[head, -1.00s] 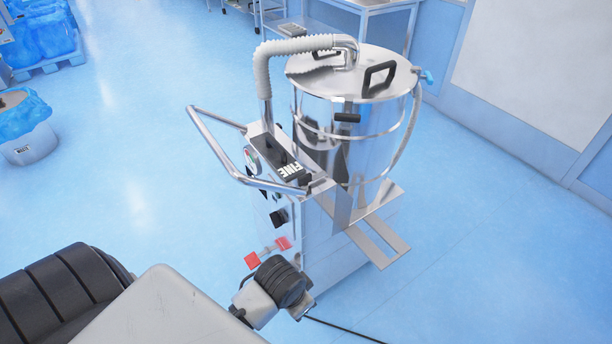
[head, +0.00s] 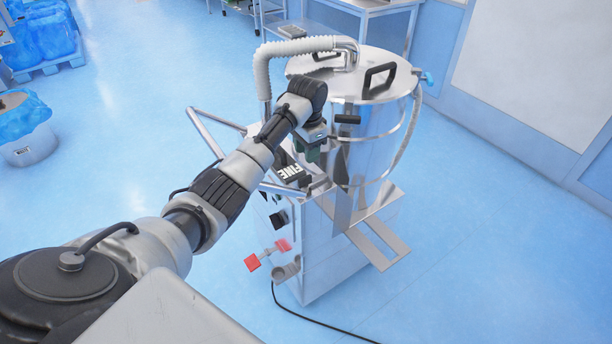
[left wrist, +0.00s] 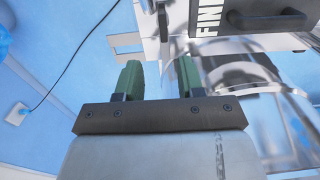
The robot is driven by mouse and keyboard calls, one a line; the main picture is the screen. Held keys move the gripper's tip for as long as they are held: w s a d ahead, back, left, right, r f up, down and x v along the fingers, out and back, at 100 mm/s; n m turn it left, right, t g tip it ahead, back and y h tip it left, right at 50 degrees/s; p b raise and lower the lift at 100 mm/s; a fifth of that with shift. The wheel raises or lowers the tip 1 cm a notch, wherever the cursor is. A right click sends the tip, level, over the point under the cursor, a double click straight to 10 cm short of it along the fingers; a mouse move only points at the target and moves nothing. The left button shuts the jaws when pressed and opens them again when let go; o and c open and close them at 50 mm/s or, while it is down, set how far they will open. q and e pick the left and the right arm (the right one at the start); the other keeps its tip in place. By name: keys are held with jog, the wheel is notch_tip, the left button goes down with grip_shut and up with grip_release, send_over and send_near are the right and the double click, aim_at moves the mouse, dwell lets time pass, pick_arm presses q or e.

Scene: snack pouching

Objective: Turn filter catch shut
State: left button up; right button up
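A steel drum machine (head: 367,125) stands in the middle of the head view. A short black lever (head: 348,119) sits on the drum's front, at the top of an upright steel plate; it looks like the filter catch, but I cannot be sure. My left gripper (head: 311,152) points down just left of this lever, above the "FINE" plate (head: 291,172). In the left wrist view its two green fingers (left wrist: 160,80) are apart with nothing between them. A dark upright piece (left wrist: 163,20) shows beyond the fingertips, near the "FINE" lettering (left wrist: 207,17). My right gripper is not in view.
A bent steel push handle (head: 215,140) and a white corrugated hose (head: 300,46) are close to my left arm. A slotted bracket (head: 380,245) juts out low at the right. A black cable (head: 310,322) lies on the open blue floor.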

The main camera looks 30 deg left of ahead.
aim_at(306, 177)
pick_arm(q)
jog(key=f, duration=1)
jog(key=shift+w+a+p, duration=0.2)
jog(key=shift+a+p, duration=0.05)
jog(key=shift+p, duration=0.05)
jog(key=shift+c, duration=0.3)
grip_shut()
